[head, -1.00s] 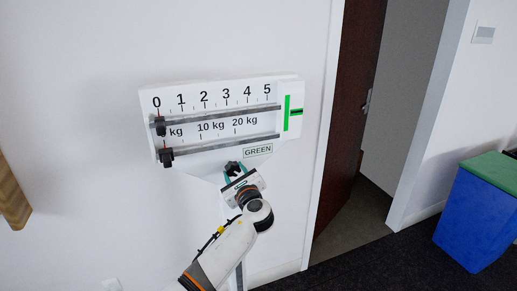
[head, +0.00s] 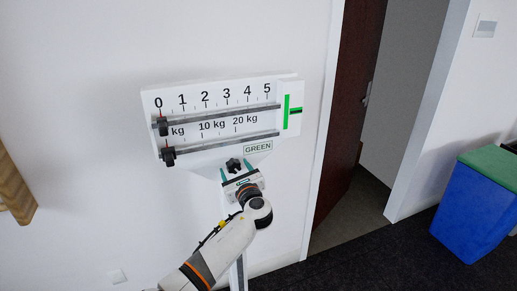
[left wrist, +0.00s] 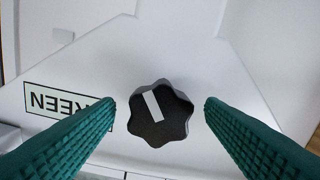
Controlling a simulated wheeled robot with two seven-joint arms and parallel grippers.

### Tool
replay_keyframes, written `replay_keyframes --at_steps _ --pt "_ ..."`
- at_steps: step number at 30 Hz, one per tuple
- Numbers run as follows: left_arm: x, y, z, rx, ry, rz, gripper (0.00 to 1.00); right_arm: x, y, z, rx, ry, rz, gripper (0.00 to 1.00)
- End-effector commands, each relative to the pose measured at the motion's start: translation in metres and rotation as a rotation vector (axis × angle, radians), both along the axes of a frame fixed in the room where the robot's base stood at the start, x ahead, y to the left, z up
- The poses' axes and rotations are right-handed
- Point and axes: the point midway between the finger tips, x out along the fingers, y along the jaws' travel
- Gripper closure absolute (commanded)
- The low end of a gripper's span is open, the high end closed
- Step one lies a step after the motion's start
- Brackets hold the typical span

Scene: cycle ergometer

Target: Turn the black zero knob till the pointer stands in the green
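The black zero knob (head: 233,164) sits low on the white scale panel, below the beams. In the left wrist view the lobed knob (left wrist: 157,114) has a pale tilted mark on its face. My left gripper (head: 236,170) is open at the knob. Its teal fingers (left wrist: 160,110) stand on either side, with a gap between each finger and the knob. The black pointer (head: 296,111) at the panel's right end shows near mid-height of the green strip (head: 287,120); its exact offset is too small to tell. My right gripper is not in view.
Two sliding weights, upper (head: 163,127) and lower (head: 168,157), sit at the left ends of the beams. A GREEN label (head: 258,148) is right of the knob. A doorway and a blue bin (head: 474,208) stand farther right.

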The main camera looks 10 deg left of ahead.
Motion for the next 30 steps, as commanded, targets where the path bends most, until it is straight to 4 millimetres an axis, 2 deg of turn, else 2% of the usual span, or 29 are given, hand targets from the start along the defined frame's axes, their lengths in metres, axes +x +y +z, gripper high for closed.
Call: replay_keyframes --at_steps 14,21,30 --pt "-0.002 -0.002 0.001 0.000 0.001 -0.001 0.36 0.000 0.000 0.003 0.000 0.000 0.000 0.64" --pt "-0.022 -0.015 0.002 -0.002 0.001 -0.001 0.36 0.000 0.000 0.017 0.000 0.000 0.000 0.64" --pt "-0.047 -0.032 0.000 -0.002 0.000 -0.001 0.36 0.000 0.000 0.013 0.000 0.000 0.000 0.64"
